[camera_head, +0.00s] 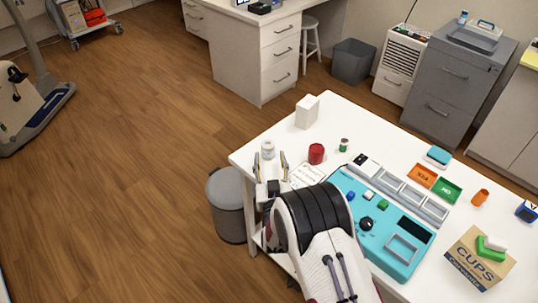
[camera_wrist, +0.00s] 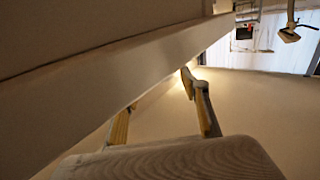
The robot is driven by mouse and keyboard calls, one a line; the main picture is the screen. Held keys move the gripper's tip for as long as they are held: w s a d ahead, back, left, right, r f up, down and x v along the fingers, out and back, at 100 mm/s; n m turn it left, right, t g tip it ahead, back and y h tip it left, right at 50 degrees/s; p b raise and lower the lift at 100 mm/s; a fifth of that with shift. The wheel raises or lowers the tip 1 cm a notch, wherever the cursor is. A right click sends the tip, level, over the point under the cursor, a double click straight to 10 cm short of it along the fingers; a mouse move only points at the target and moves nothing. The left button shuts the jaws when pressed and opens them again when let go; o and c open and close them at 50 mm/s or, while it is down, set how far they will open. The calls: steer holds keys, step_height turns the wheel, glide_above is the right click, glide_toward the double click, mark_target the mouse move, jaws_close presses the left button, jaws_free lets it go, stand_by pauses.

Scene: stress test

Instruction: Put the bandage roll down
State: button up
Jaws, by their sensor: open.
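A small white round item (camera_head: 268,149) with a greyish top stands on the white table near its left corner. It may be the bandage roll, but it is too small to be sure. My gripper (camera_head: 270,157) is at the left end of the table, its two fingers spread and the white item just beyond the tips. In the wrist view my gripper (camera_wrist: 160,89) shows nothing between its fingers, and no roll is seen there. A pale band crosses close by.
A red cup (camera_head: 316,153), a small green-topped bottle (camera_head: 344,145) and a white box (camera_head: 307,111) stand nearby. A turquoise panel (camera_head: 399,262) with compartments lies to the right. A grey bin (camera_head: 226,205) stands below the left corner.

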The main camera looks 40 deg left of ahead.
steer(key=shift+v, duration=1)
